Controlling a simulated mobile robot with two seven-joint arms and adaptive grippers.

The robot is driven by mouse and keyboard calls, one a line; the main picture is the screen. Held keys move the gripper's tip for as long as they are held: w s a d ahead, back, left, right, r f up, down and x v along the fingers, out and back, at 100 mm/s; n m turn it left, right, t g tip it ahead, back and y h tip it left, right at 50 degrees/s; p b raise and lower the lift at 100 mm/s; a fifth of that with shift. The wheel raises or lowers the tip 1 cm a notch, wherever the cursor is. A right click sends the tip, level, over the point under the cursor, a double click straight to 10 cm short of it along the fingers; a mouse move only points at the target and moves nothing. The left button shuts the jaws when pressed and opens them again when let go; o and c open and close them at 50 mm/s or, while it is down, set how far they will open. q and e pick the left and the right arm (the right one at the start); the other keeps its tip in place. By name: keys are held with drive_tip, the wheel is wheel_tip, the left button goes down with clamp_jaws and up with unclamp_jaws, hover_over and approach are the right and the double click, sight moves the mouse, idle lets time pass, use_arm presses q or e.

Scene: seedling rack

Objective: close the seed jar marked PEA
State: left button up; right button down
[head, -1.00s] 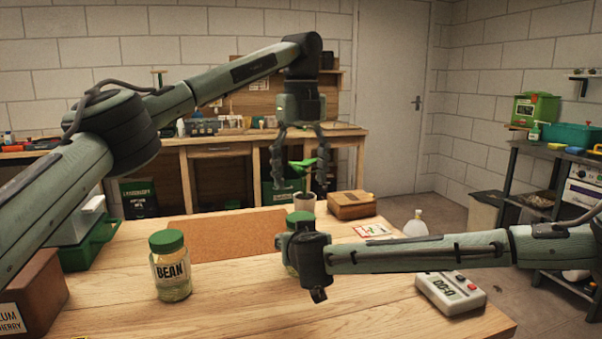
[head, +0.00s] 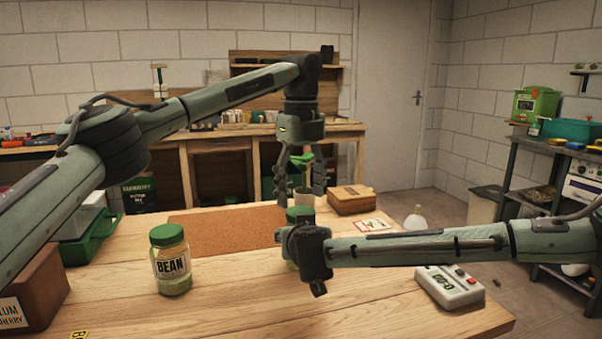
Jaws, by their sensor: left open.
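A jar with a green lid (head: 297,214) stands near the middle of the table, mostly hidden behind my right arm's end. Its label is hidden, so I cannot read PEA on it, nor tell whether the lid is seated. Another green-lidded jar, marked BEAN (head: 171,262), stands upright to the left. My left gripper (head: 299,200) points down with its fingers apart and empty, and shows just above the hidden jar's lid. My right gripper (head: 318,287) is at the end of the arm from the right, in front of the hidden jar; its fingers are not clear.
A brown mat (head: 225,233) lies left of the hidden jar. Behind are a pot (head: 303,197) with a green seedling and a wooden box (head: 351,201). A white device with a display (head: 450,289) is at the right edge. The table's front middle is clear.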

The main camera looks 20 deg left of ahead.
sight(301, 211)
use_arm(q)
drive_tip(key=shift+f, duration=1.65)
